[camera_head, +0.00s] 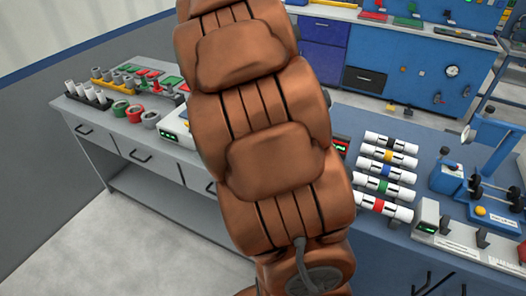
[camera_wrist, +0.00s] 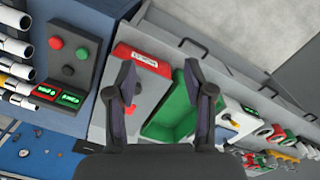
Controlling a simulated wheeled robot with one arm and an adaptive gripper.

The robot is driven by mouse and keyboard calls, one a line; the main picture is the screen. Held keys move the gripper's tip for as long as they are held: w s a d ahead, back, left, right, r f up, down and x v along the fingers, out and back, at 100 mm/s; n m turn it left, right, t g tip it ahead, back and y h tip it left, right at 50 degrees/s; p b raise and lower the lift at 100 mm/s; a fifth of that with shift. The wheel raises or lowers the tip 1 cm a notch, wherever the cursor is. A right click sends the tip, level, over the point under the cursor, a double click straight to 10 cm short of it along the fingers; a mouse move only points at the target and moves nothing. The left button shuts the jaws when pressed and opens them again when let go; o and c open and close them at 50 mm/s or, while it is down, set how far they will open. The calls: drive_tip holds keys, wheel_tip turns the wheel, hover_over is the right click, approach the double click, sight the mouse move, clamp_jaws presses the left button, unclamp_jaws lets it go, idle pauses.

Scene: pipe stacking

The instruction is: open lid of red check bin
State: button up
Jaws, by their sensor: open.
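The red check bin (camera_wrist: 131,52) is in the wrist view, its red end with a white label showing between and beyond my fingers. A grey surface (camera_wrist: 150,88), which looks like its lid, covers its top. My gripper (camera_wrist: 161,72) is open, with its two dark fingers spread. The left finger overlaps the red bin; the right finger overlaps the open green bin (camera_wrist: 178,108) beside it. Nothing is held between the fingers. I cannot tell how far above the lid they are. In the head view my arm hides the bin and the gripper.
A button panel (camera_wrist: 72,55) and banded white pipes (camera_wrist: 14,70) are left of the bins in the wrist view. In the head view, pipes (camera_head: 385,172) lie on the blue bench right of my arm. Rings (camera_head: 134,111) and small parts stand on the left bench.

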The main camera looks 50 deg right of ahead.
drive_tip(key=w+d+f, duration=0.1)
drive_tip(key=d, duration=0.3)
drive_tip(key=w+d+f+m, duration=0.1)
drive_tip(key=d, duration=0.2)
drive_tip(key=w+d+f+m+b, duration=0.1)
drive_tip(key=d+f, duration=0.1)
drive_tip(key=d, duration=0.2)
drive_tip(key=shift+w+d, duration=0.3)
drive_tip(key=shift+d, duration=0.05)
drive_tip(key=shift+f+p, duration=0.95)
drive_tip(key=shift+f, duration=3)
clamp_jaws()
